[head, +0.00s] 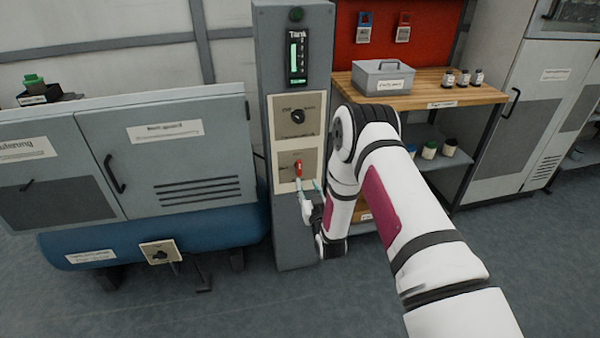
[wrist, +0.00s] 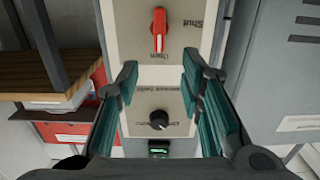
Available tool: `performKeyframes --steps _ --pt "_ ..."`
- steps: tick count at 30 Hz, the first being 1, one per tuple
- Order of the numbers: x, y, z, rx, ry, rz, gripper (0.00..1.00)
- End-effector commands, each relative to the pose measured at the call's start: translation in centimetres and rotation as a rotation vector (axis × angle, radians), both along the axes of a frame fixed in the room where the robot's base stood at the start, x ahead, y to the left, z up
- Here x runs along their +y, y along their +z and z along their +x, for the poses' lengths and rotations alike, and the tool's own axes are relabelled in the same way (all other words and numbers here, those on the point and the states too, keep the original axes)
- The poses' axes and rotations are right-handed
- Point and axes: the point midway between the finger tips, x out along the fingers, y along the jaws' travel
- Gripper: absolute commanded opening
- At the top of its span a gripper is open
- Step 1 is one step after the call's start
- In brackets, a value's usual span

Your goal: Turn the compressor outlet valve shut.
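A red valve handle (head: 298,169) sits on the lower beige plate (head: 284,160) of the grey column. In the wrist view, which is upside down, the red handle (wrist: 159,29) stands upright in line with the "Open" mark; "Shut" is printed to its right. My gripper (head: 307,186) is just in front of that plate. In the wrist view my gripper (wrist: 160,78) is open and empty, its teal-padded fingers apart, with the handle beyond the fingertips and not touched. Whether this handle is the compressor outlet valve cannot be read.
A black knob (head: 297,116) is on the upper plate, below the Tank gauge (head: 298,57). Another black knob (head: 160,254) is on a plate by the blue tank (head: 200,230). A wooden-topped bench (head: 440,88) with a grey box (head: 383,78) stands right of the column.

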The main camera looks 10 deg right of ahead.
Motion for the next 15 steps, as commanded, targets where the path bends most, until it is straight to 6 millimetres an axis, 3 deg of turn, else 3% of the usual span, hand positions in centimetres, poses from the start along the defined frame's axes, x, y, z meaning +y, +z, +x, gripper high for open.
performKeyframes --steps 3,8,15 --pt "0.0 -1.2 -0.5 -0.021 -0.004 0.003 0.35" --pt "-0.1 -1.2 0.5 -0.031 -0.005 0.003 0.35" --pt "0.0 -1.3 4.7 -0.030 -0.005 0.003 0.35"
